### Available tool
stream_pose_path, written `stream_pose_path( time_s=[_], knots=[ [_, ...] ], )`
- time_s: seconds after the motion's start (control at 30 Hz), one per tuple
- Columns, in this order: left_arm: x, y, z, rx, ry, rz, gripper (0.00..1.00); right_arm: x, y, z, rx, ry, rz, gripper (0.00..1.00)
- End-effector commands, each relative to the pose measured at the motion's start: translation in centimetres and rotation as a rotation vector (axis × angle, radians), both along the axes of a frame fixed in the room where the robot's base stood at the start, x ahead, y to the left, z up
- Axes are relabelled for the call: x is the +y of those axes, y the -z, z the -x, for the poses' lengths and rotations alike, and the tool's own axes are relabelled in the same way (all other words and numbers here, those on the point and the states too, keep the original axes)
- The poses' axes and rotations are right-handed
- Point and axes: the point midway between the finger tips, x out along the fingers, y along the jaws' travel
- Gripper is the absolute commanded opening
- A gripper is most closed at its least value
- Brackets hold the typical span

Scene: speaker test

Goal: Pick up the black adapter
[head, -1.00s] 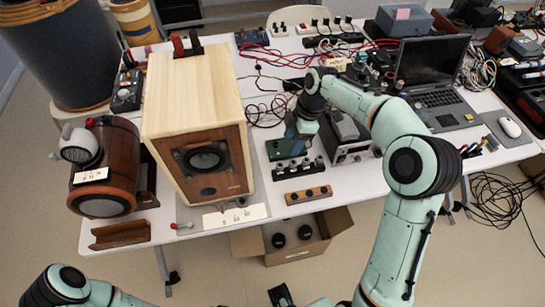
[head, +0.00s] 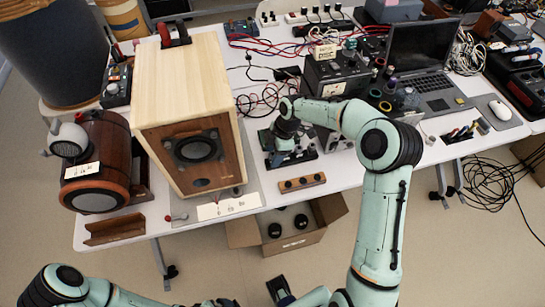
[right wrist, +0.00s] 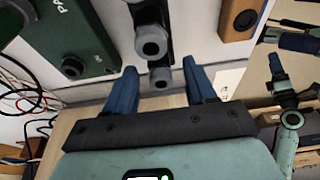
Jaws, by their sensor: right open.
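My right gripper (head: 284,148) is over the table in front of the amplifier gear, pointing down; its two blue fingers (right wrist: 161,84) are apart and empty in the right wrist view. A black strip with round grey-topped knobs (right wrist: 152,38) lies beyond and between the fingertips; in the head view the gripper partly covers this strip (head: 303,157). I cannot tell whether it is the black adapter. A small black box with a cable (head: 288,73) lies farther back and could also be it. My left gripper (head: 279,288) is low at the bottom edge, its jaws unclear.
A large wooden speaker (head: 188,110) stands left of my right gripper. A green box (right wrist: 68,40) is beside the strip. A wooden block with black knobs (head: 302,183) lies near the table's front edge, above an open cardboard box (head: 245,233). A laptop (head: 425,75) is at right.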

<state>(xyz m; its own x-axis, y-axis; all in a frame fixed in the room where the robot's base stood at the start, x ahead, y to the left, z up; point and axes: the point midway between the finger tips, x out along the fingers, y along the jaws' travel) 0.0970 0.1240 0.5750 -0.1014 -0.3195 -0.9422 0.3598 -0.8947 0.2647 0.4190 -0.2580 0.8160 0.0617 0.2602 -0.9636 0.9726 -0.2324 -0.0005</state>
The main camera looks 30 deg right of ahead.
Motion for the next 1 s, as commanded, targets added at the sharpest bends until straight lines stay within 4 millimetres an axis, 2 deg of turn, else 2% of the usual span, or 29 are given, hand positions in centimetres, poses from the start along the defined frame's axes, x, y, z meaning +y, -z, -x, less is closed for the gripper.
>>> stream_pose_path(
  time_s=[0.23,0.4,0.77,1.0],
  knots=[
    [0.0,0.0,0.0,0.0,0.0,0.0,1.0,0.0,0.2,0.0,-0.001,0.0,0.0,0.55],
    [0.0,0.0,0.0,0.0,0.0,0.0,1.0,0.0,0.1,0.0,-0.001,0.001,0.0,0.0],
    [0.0,0.0,0.0,0.0,0.0,0.0,1.0,0.0,0.0,-0.1,-0.002,0.001,0.0,0.0],
    [0.0,-0.2,-0.1,-0.001,0.0,0.0,1.0,0.0,-2.2,-0.2,-0.006,0.002,0.0,0.0]
  ],
)
